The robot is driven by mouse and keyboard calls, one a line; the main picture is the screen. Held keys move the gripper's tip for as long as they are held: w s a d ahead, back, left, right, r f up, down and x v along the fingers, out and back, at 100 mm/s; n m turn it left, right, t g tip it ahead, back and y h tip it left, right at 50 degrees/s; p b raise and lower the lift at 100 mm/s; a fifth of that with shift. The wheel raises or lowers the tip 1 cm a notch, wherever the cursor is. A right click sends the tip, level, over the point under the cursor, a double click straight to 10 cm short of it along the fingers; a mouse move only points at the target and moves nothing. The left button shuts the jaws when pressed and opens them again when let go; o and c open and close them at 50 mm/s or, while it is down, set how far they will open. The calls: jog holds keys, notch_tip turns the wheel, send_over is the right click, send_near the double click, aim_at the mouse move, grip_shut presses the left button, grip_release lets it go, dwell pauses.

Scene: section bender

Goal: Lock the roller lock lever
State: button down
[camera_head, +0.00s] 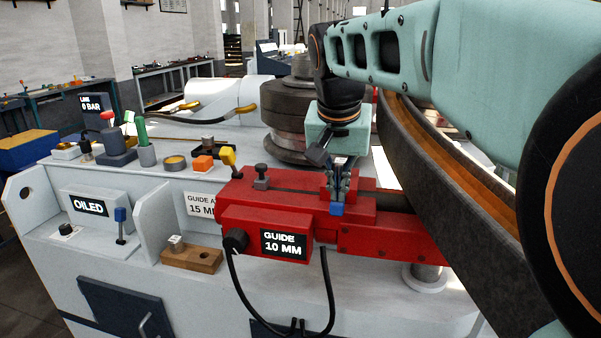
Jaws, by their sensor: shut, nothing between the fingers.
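The red guide unit (365,235) sits on the machine's front edge with a display reading "GUIDE 10 MM" (283,246). My gripper (340,190) points down over the red unit, its fingers together, close to a small blue block (336,209) on the unit's front. I cannot tell whether the fingers touch the block. A yellow-tipped handle (228,157) stands at the unit's left end, and a dark grey knob (261,177) stands on its top. No label shows which of these is the roller lock lever. My wrist and fingers hide part of the unit's top.
Stacked rollers (288,115) stand behind the unit. A large curved section (450,170) runs along its right side under my arm. A black cable (243,300) loops below the unit. A blue-topped lever (120,217) stands by the "OILED" display (90,205) at left.

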jog(key=shift+s+a+f, duration=0.15)
jog(key=shift+s+f, duration=0.3)
jog(key=shift+f, duration=0.15)
jog(key=shift+s+f, duration=0.15)
jog(key=shift+f, duration=0.1)
jog(key=shift+r, duration=0.1)
